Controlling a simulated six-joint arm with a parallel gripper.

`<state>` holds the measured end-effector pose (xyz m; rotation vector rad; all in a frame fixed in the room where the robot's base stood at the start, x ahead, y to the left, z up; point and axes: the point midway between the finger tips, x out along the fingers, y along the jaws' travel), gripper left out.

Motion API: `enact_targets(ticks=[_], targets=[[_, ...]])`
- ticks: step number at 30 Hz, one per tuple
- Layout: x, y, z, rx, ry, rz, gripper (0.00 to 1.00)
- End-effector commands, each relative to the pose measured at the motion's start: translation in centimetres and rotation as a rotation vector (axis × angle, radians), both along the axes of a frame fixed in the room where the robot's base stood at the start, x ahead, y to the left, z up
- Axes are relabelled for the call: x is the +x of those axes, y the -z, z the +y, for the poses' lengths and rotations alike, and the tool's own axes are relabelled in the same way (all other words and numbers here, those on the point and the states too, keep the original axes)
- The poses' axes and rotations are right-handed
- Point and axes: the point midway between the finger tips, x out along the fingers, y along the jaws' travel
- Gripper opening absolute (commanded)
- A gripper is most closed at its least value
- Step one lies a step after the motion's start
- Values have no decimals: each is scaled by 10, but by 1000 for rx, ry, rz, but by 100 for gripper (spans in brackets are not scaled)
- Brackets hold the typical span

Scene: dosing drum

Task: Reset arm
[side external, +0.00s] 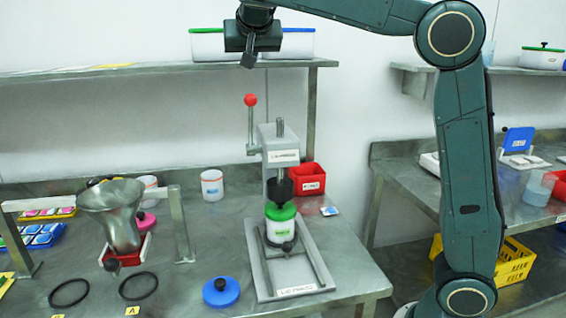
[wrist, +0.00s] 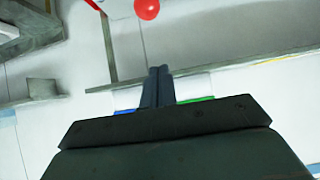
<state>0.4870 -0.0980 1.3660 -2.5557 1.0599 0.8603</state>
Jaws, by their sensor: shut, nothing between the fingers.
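My gripper (side external: 249,57) is high above the bench in the side external view, in front of the wall shelf. Its fingers are together and hold nothing. In the wrist view the two fingers (wrist: 159,72) lie side by side, pointing toward the shelf edge. My gripper is apart from everything on the bench. Below it stands the lid press (side external: 280,160) with a red ball on its lever. A jar with a green lid (side external: 280,212) stands upright in the press, under its dark ram.
A metal funnel (side external: 115,205) sits in a stand at left. A blue lid (side external: 221,292) and two black rings lie in front. A red bin (side external: 307,179) and white jar (side external: 212,185) stand behind. White containers with green and blue lids (side external: 208,45) stand on the shelf (side external: 150,68) near my gripper.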

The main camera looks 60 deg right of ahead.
Motion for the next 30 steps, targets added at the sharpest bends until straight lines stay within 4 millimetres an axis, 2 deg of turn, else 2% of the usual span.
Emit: enact_targets(ticks=[7,20,25,30], targets=[[-5,-13,6,1,0,-1,0],[-8,-14,6,0,-6,3,0],[-17,-12,5,-2,-42,16,0],[-38,-6,5,-2,-115,45,0]])
